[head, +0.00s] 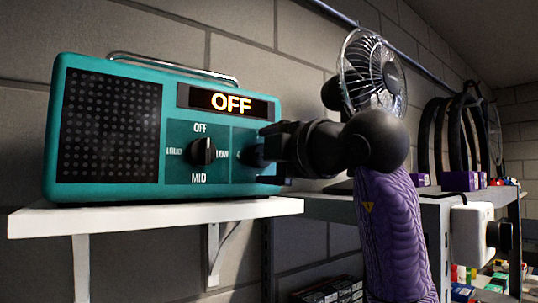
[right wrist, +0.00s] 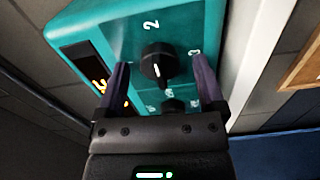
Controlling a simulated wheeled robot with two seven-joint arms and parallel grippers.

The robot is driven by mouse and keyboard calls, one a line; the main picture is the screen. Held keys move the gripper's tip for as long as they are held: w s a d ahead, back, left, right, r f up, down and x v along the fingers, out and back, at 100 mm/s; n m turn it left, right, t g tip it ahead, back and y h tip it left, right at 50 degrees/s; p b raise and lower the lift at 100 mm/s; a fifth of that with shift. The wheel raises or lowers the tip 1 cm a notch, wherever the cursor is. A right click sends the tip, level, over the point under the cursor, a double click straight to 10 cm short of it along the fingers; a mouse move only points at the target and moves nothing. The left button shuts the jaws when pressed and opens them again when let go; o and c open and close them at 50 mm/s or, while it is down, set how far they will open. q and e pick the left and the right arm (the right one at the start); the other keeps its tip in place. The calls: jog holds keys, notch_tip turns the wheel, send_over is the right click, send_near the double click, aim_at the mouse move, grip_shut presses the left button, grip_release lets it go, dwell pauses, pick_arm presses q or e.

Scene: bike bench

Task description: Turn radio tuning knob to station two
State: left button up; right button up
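The teal radio (head: 120,200) stands on a white shelf, and its display (head: 231,103) reads OFF. Its tuning knob (right wrist: 157,62) is black, with marks 2 and 3 showing beside it in the right wrist view. The knob's white pointer faces the picture's bottom there, away from the 2. In the head view my right gripper (head: 268,157) hides most of this knob. In the right wrist view my right gripper (right wrist: 160,66) is open, its fingers on either side of the knob with gaps visible. My left gripper is not in view.
A volume knob (head: 203,151) with OFF, LOW, MID and LOUD marks sits left of my right gripper. The white shelf (head: 150,217) ends near the gripper. A fan (head: 372,72) stands behind my arm; a grey bench with tyres (head: 432,140) is at the right.

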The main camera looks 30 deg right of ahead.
jog(key=s+b, duration=0.3)
jog(key=s, duration=0.7)
jog(key=shift+d, duration=0.35)
